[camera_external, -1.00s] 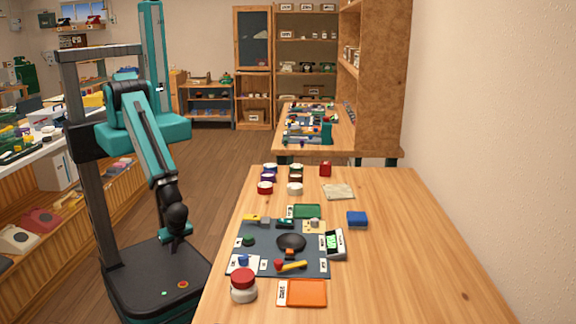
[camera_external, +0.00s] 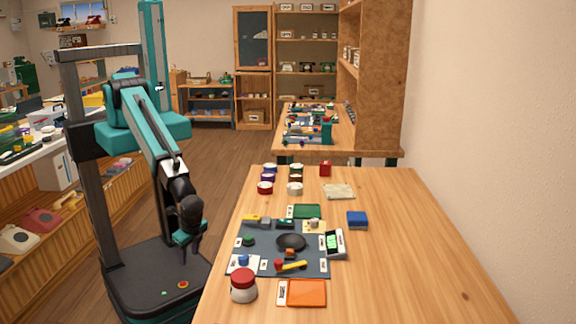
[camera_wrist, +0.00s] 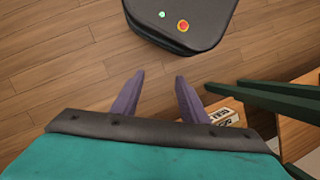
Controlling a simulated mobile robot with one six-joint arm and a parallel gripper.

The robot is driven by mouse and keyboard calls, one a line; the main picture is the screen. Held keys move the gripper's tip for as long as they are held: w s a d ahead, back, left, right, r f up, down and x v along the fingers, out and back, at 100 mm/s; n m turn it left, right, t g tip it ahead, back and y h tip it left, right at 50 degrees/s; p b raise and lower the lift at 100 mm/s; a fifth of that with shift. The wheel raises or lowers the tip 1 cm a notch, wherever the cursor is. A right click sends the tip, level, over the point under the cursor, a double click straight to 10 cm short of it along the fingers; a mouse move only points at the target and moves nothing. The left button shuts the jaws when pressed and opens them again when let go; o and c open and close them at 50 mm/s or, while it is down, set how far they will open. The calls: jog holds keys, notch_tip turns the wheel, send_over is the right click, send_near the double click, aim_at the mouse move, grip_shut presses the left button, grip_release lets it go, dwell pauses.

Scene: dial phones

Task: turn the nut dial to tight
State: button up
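My gripper (camera_external: 191,252) hangs left of the workbench, over my own base and clear of the table. In the wrist view its two purple fingers (camera_wrist: 160,78) stand apart with nothing between them. A dark work mat (camera_external: 270,268) lies on the bench, carrying small labelled controls. A green knob (camera_external: 248,240) and a blue knob (camera_external: 243,260) are on its left side. A black round dish (camera_external: 291,241) is in the middle. I cannot tell which control is the nut dial, and the labels are too small to read. The wrist view shows none of these controls.
A red-lidded jar (camera_external: 243,287) and an orange tray (camera_external: 304,293) stand at the front. A red-and-yellow tool (camera_external: 292,266) and a meter with a green display (camera_external: 334,243) are near the mat. Several small jars stand behind. The bench's right side (camera_external: 430,260) is clear.

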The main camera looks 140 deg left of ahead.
jog(key=w+r+n+t, duration=0.2)
jog(key=w+r+n, duration=0.2)
jog(key=w+r, duration=0.95)
notch_tip(320, 180, up, 23)
jog(key=n+t+b, duration=0.2)
jog(key=n+b, duration=0.2)
send_over(243, 256)
jog(key=shift+f, duration=0.15)
jog(key=shift+f+p, duration=1.75)
jog(key=shift+f, duration=5.2)
jog(key=shift+c, duration=0.2)
grip_shut()
